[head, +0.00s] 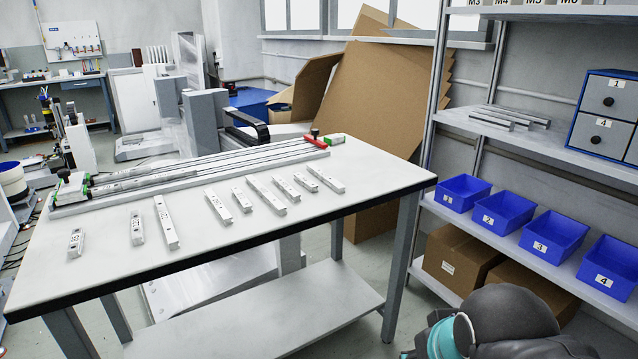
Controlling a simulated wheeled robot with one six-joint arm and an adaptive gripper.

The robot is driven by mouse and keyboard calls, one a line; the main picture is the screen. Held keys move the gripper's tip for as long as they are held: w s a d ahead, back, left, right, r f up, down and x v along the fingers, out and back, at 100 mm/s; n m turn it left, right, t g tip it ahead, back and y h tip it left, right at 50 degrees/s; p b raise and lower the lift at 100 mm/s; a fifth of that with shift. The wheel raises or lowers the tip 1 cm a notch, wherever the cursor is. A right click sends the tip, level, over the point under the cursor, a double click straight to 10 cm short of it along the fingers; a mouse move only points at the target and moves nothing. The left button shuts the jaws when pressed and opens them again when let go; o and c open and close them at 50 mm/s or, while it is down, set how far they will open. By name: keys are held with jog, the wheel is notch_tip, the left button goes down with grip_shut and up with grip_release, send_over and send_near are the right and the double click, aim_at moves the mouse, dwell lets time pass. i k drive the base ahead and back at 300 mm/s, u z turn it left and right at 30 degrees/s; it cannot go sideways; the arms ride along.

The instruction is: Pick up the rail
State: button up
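Several short pale rail pieces lie apart in a loose row on the white table (318,204). Among them are a small labelled one (75,242) at the left, a longer one (166,222), one in the middle (218,206) and one at the right end (326,179). A long multi-rail gantry assembly (200,172) lies behind them along the table's back edge. Several grey metal rails (508,117) lie on the upper right shelf. I cannot tell which one is the task's rail. A dark, teal-ringed part of my arm shows at the bottom right; my gripper is not in view.
A shelf rack (570,145) at the right holds several numbered blue bins (552,231), a drawer unit (606,105) and cardboard boxes (460,260). Large cardboard sheets (385,90) lean behind the table. Open floor (425,335) shows between table and rack.

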aim_at(275, 205)
jog(key=z, duration=0.25)
jog(key=i, duration=1.15)
jog(key=u, duration=1.75)
